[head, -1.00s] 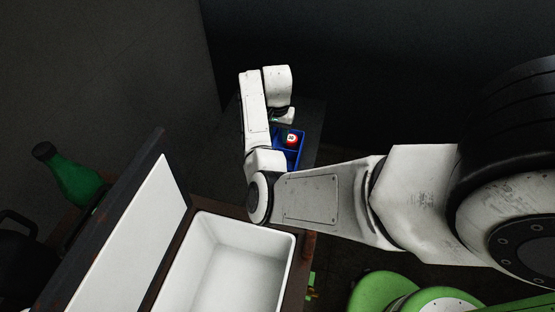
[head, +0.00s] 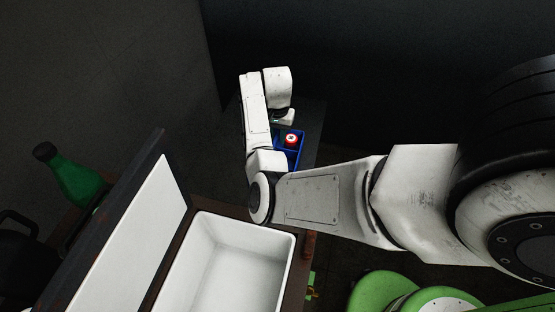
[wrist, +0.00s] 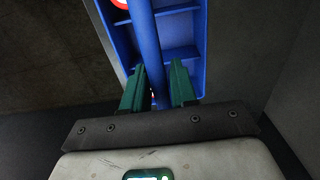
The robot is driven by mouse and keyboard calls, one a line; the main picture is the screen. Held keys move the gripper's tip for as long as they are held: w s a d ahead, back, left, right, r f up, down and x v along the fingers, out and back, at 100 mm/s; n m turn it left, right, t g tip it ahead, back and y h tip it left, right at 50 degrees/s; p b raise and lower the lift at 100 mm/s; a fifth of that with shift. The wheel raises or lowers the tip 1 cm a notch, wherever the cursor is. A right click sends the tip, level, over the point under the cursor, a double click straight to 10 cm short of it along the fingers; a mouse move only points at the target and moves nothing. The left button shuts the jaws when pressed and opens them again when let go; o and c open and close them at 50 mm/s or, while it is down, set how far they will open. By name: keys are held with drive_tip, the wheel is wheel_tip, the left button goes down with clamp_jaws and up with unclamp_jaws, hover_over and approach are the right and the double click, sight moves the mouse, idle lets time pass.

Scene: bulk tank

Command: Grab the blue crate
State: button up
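The blue crate (head: 301,149) stands on a dark surface beyond the white basin, partly hidden behind my arm. It also fills the upper middle of the wrist view (wrist: 188,25), where its inner dividers and a long blue bar down its middle show. A red-and-white item sits inside it (head: 291,139). My gripper has two green fingers (wrist: 160,77), standing apart at the crate's near end. The blue bar reaches down between them, nearer the left finger, with a gap on the right. The fingertips are hidden in the head view.
A white basin (head: 285,240) lies in front, with a raised white-faced lid (head: 128,243) on its left. Green-and-white round objects (head: 395,292) are at the lower right. Walls rise behind the crate.

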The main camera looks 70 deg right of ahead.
clamp_jaws()
idle(1.1)
